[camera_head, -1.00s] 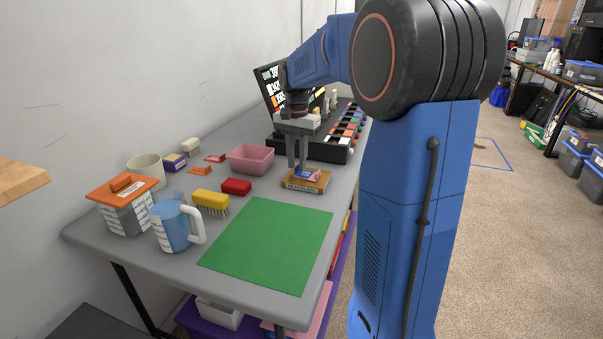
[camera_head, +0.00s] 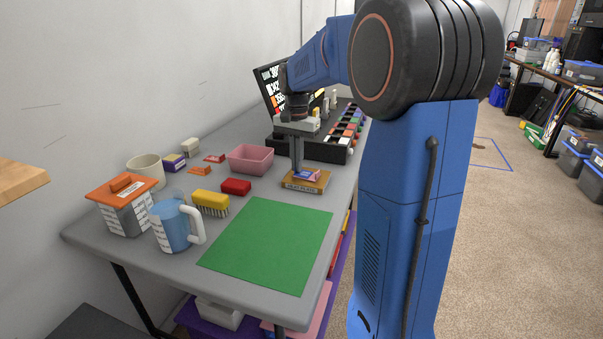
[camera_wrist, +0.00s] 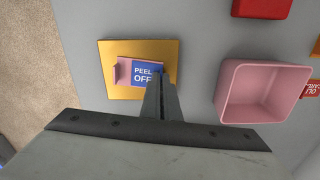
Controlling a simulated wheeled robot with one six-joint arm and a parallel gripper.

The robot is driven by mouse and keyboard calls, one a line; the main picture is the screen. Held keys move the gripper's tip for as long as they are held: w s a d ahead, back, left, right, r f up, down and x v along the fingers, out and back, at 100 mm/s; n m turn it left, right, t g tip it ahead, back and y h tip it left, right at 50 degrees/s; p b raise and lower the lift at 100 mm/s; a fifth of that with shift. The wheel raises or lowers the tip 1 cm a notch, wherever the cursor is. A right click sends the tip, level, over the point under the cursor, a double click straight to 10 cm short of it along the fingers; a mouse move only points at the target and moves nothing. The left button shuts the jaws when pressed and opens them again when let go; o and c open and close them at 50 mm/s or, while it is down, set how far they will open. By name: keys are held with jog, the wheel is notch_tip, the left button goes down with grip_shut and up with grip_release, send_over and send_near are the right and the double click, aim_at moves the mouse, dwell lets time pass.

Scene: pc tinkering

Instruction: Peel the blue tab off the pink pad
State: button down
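The pink pad (camera_wrist: 122,74) lies on a tan plate (camera_wrist: 110,92) with a small raised lip at its left. The blue tab (camera_wrist: 144,73), printed "PEEL OFF", covers the pad's right part. My gripper (camera_wrist: 161,78) points down with its two fingers together at the tab's right edge, seemingly pinching that edge; the fingers hide the exact contact. In the head view the plate (camera_head: 319,186) sits near the table's right edge, with the pink pad (camera_head: 314,178) on top and my gripper (camera_head: 297,168) over it.
A pink bin (camera_head: 250,159), a red block (camera_head: 236,187) and a yellow brush (camera_head: 210,200) stand to the left. A green mat (camera_head: 268,240) lies in front, clear. A black case (camera_head: 322,150) with colored pieces stands behind. A blue pitcher (camera_head: 175,228) stands at the front left.

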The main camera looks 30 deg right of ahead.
jog(key=shift+w+a+r, duration=0.15)
jog(key=shift+w+r, duration=0.1)
jog(key=shift+r, duration=0.6)
jog(key=shift+w+a+r, duration=0.1)
jog(key=shift+w+r, duration=0.1)
jog(key=shift+r, duration=0.65)
dwell(0.9)
dwell(0.3)
jog(key=shift+r, duration=2.55)
